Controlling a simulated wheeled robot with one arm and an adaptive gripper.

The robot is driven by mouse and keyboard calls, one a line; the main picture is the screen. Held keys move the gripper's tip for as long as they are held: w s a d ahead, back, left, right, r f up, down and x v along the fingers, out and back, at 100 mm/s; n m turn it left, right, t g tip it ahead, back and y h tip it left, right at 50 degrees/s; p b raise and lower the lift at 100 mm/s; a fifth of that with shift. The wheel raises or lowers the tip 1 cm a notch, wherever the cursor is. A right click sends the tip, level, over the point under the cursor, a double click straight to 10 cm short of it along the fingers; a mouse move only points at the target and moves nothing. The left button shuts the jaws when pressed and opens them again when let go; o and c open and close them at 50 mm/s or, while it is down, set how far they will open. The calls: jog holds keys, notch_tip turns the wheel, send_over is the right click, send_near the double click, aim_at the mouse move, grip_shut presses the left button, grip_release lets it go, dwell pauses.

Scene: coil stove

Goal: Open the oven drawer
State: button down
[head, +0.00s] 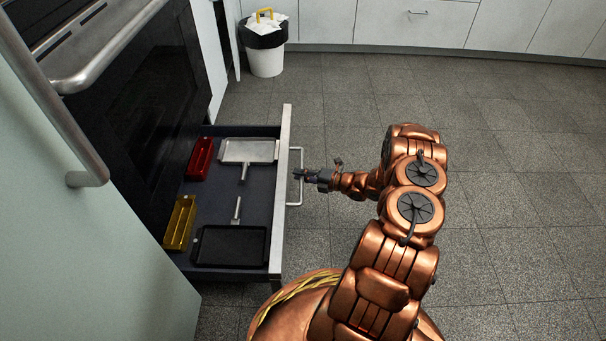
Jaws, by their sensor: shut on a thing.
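The oven drawer (283,190) stands pulled well out below the dark oven door (145,100), its dark inside open to view from above. Its silver bar handle (299,196) runs along the outer face of the front panel. My gripper (300,174) comes from the right and is shut on the handle near its middle. The fingers are small in the view and partly overlap the bar. Inside the drawer are a red tray (200,158), a yellow tray (180,222), a light grey pan (248,150) and a black pan (229,246).
The oven door's metal handle (110,60) juts out at upper left. A pale green panel (100,240) fills the lower left. A white bin (265,60) with a black liner stands at the back by white cabinets (420,20). The grey tiled floor (510,180) to the right is clear.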

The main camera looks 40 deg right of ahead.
jog(key=shift+s, duration=0.2)
jog(key=c, duration=1.4)
grip_release()
jog(key=shift+d, duration=0.25)
jog(key=shift+o, duration=1.3)
jog(key=v, duration=1.2)
